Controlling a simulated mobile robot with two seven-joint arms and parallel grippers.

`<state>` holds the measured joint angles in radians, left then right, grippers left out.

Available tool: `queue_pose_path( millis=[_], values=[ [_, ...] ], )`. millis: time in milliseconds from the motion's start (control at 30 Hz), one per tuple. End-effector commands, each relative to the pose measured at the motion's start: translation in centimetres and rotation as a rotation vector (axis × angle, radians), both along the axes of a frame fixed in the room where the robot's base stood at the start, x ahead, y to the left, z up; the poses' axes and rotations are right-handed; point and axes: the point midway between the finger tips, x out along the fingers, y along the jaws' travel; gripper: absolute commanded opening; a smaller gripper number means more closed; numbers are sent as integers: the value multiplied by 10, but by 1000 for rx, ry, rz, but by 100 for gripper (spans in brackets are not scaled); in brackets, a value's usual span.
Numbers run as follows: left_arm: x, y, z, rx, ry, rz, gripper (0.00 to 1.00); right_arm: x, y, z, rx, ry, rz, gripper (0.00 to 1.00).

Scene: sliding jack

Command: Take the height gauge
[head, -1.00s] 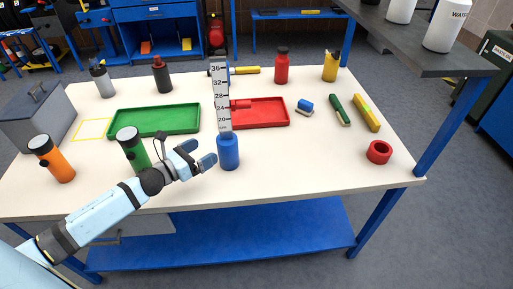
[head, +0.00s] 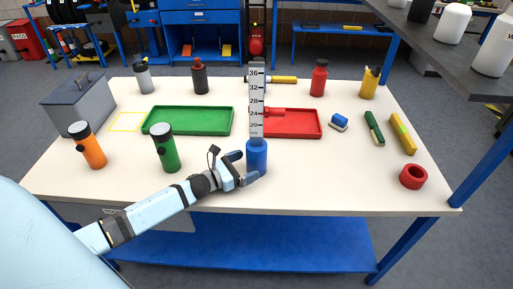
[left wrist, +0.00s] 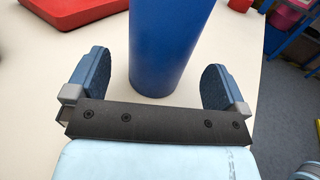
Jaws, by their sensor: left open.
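The height gauge (head: 257,110) stands upright on the white table, with a numbered grey scale on top of a blue round base (head: 257,158). My left gripper (head: 246,168) is open at the left front of the blue base, its fingers pointing toward it. In the left wrist view the blue base (left wrist: 167,45) stands just ahead, between the lines of the two open fingers of my left gripper (left wrist: 160,80). Gaps show on both sides of it, and the fingers do not grip it. My right gripper is not in view.
A green bottle (head: 165,148) and an orange bottle (head: 88,146) stand left of my arm. A green tray (head: 190,133) and a red tray (head: 312,134) lie behind. A red ring (head: 413,176) lies at right. The table front between gauge and ring is clear.

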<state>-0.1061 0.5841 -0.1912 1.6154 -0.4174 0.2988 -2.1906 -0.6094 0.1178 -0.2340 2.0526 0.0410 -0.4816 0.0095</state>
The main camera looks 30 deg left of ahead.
Motion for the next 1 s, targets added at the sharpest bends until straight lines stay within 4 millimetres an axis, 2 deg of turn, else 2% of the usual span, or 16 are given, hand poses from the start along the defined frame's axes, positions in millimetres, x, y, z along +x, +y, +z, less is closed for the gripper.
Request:
queue_pose_path(
  millis=[100, 233, 567, 833, 1000],
  values=[
    [20, -8, 2, 2, -3, 0, 100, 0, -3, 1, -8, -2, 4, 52],
    [34, -15, 1, 0, 0, 1, 100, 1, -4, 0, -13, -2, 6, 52],
    [40, -18, 0, 1, 0, 0, 100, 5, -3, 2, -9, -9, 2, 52],
    [40, -18, 0, 1, 0, 0, 38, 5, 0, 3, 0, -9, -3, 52],
    [40, -18, 1, 0, -1, 0, 36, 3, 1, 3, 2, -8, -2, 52]
  ],
)
